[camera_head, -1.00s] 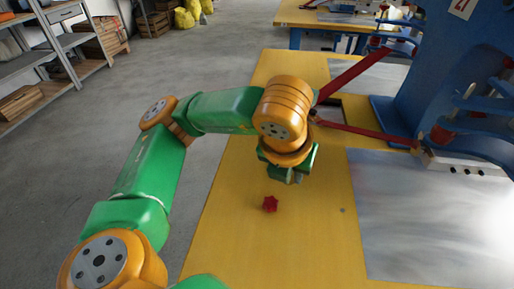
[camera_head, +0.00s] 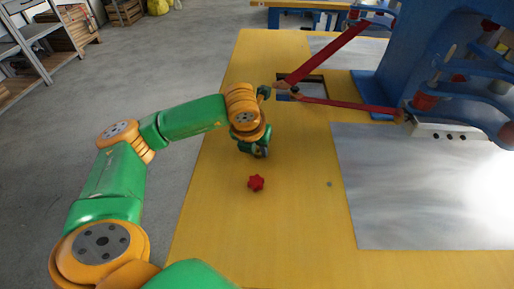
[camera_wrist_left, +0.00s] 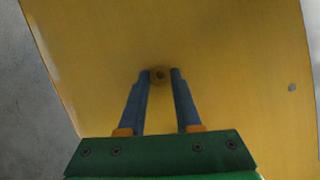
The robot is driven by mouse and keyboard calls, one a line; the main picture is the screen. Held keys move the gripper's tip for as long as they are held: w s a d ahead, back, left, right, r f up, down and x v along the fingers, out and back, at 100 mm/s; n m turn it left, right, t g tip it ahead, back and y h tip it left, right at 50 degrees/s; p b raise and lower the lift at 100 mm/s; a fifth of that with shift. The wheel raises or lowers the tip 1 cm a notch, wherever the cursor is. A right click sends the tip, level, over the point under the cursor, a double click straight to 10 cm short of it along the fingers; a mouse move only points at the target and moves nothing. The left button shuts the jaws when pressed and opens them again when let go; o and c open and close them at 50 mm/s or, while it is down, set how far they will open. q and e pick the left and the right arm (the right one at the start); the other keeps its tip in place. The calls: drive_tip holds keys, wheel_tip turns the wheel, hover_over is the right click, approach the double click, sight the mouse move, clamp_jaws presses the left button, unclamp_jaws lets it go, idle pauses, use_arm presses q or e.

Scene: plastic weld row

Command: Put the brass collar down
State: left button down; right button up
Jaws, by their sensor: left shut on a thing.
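My left gripper (camera_head: 256,153) hangs fingers-down over the yellow bench, just beyond the red star knob. In the left wrist view its two blue-grey fingers (camera_wrist_left: 160,74) are shut on the brass collar (camera_wrist_left: 159,76). The collar is a small brass ring with a dark hole, held between the fingertips. It blends with the yellow bench top (camera_wrist_left: 220,50) behind it. I cannot tell whether the collar touches the bench. In the head view the collar is too small or hidden to make out. My right gripper is not in view.
The red star knob (camera_head: 256,183) lies on the yellow bench (camera_head: 235,235). A blue machine (camera_head: 430,50) with red arms (camera_head: 350,105) stands to the right, by a grey metal plate (camera_head: 420,190). The near part of the yellow top is clear.

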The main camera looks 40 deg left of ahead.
use_arm(q)
drive_tip(key=c, duration=0.6)
unclamp_jaws()
drive_tip(key=shift+r+p, duration=0.3)
drive_tip(key=shift+r, duration=0.1)
drive_tip(key=p+v, duration=0.1)
drive_tip(key=v, duration=1)
drive_tip(key=shift+s+r, duration=0.2)
drive_tip(key=shift+s, duration=0.05)
drive_tip(key=shift+d, duration=0.1)
